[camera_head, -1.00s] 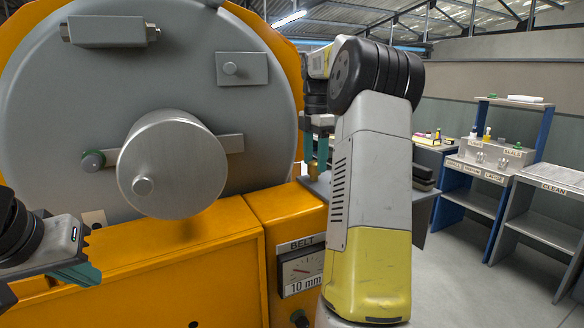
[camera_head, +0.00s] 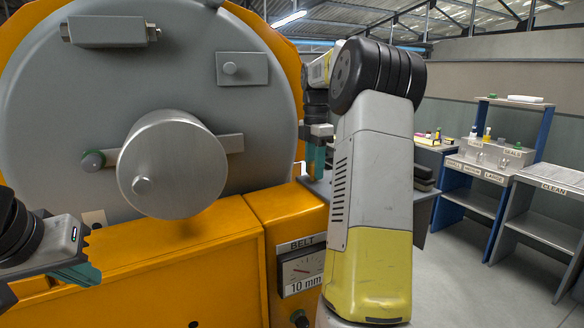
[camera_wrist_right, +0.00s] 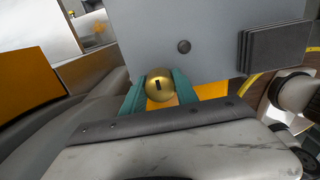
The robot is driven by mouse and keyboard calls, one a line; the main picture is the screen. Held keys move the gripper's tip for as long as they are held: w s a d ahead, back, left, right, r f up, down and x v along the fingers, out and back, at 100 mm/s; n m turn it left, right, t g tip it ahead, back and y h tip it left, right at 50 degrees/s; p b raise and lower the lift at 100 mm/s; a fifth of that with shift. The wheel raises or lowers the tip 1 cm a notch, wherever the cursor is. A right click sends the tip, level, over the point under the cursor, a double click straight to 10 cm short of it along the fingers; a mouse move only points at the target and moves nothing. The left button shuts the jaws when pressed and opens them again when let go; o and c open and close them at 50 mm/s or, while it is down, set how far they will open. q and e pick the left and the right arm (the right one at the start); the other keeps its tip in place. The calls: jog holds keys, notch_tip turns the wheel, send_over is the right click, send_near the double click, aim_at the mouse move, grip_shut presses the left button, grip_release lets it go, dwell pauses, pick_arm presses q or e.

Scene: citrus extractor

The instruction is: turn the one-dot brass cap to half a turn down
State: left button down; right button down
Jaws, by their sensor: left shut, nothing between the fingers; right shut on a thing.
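The brass cap (camera_wrist_right: 160,85) is in the right wrist view, a round gold knob with one dark mark near its middle. My right gripper's teal fingers (camera_wrist_right: 159,91) are on either side of it and shut on it. In the head view, my right gripper (camera_head: 318,160) is beside the right side of the orange machine, partly behind my own forearm, and the cap is hidden there. My left gripper (camera_head: 88,272) is shut and empty at the lower left, in front of the machine.
A BELT gauge (camera_head: 301,270) is on the orange front. In the wrist view, a grey plate (camera_wrist_right: 215,35) is close beyond the cap. Shelves (camera_head: 490,170) stand far right.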

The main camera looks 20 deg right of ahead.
jog(key=m, duration=0.8)
jog(key=shift+m, duration=0.3)
jog(key=m, duration=1.3)
jog(key=shift+m, duration=0.3)
jog(key=m, duration=0.9)
jog(key=shift+m, duration=2.2)
